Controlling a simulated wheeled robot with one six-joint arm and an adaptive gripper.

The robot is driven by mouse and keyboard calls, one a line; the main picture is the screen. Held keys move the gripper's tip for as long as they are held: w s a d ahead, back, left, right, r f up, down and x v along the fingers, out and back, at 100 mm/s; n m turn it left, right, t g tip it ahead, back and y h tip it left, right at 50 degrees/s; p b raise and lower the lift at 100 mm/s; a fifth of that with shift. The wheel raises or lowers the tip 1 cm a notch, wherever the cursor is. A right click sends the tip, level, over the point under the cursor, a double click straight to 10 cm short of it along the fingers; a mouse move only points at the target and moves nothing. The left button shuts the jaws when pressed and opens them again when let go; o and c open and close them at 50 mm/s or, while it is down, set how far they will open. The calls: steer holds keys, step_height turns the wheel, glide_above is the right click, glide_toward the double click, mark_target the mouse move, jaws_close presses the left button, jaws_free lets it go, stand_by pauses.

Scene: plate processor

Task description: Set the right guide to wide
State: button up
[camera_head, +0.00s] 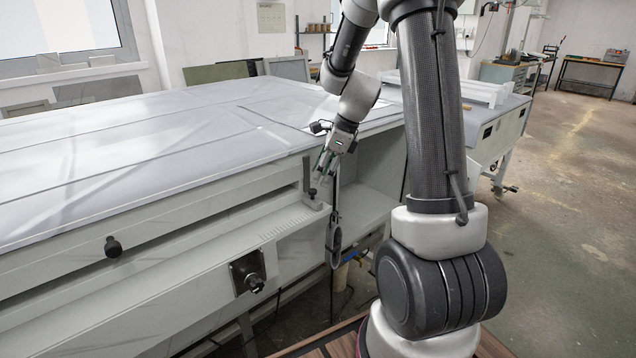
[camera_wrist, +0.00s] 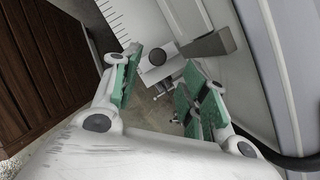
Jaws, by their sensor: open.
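The plate processor (camera_head: 150,170) is a long grey machine with a flat top. On its front, a small metal guide block (camera_head: 313,203) with a dark knob sits at the right end of a printed scale (camera_head: 282,228). In the wrist view the pale block (camera_wrist: 160,66) with a dark grey piece (camera_wrist: 208,43) lies just beyond the fingertips, with scale marks (camera_wrist: 112,18) beside it. My gripper (camera_head: 322,172) points down just above the block; its green-padded fingers (camera_wrist: 163,78) are spread apart and empty. I cannot tell whether they touch the block.
A black knob (camera_head: 113,246) stands out from the front rail at left. A black square plate with a knob (camera_head: 248,274) is on the lower panel. A grey loop (camera_head: 334,242) hangs right of the scale. Open floor (camera_head: 570,190) lies at right.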

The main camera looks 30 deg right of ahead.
steer(key=v, duration=0.3)
steer(key=shift+d+r, duration=0.1)
steer(key=shift+r, duration=0.05)
stand_by(0.4)
steer(key=s+a+r+n+h, duration=0.1)
steer(key=s+r+n, duration=0.3)
steer(key=s+n, duration=0.4)
steer(key=s+a+r+n+t+h, duration=0.1)
steer(key=s+r+n, duration=0.2)
steer(key=s+n, duration=0.5)
steer(key=s+a+r+n+t+h, duration=0.1)
steer(key=s+r+n, duration=0.3)
steer(key=s+n, duration=0.4)
steer(key=shift+s+r+h, duration=0.3)
steer(key=shift+s+h, duration=0.2)
steer(key=shift+s, duration=0.6)
